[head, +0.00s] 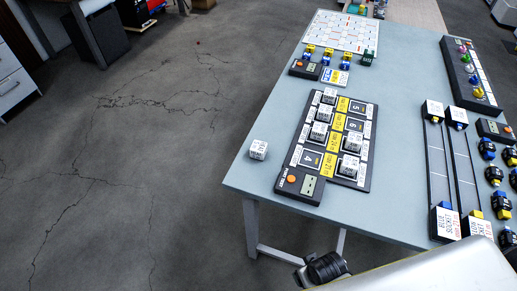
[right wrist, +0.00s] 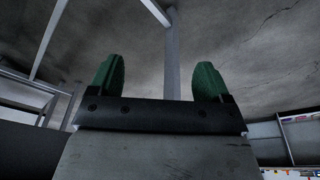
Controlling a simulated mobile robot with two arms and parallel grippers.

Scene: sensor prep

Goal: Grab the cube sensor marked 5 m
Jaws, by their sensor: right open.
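A loose white cube sensor (head: 258,149) sits by itself on the blue-grey table (head: 240,182), near its left edge. Several similar white cubes, such as one at the front right (head: 349,165), sit in slots of a black tray (head: 340,182). Slots that look marked 4, 5 and 6 hold no cube. The print on the cubes is too small to read, so I cannot tell which is marked 5 m. My right gripper (right wrist: 158,82) has its green fingers wide apart with nothing between them in the right wrist view. My left gripper is not in view.
A white label board (head: 343,31) lies at the far end. A long black rack (head: 465,75) with coloured knobs, rails with end blocks and several dark connectors fill the right side. Bare table surrounds the loose cube. A table leg (head: 251,224) stands below the front edge.

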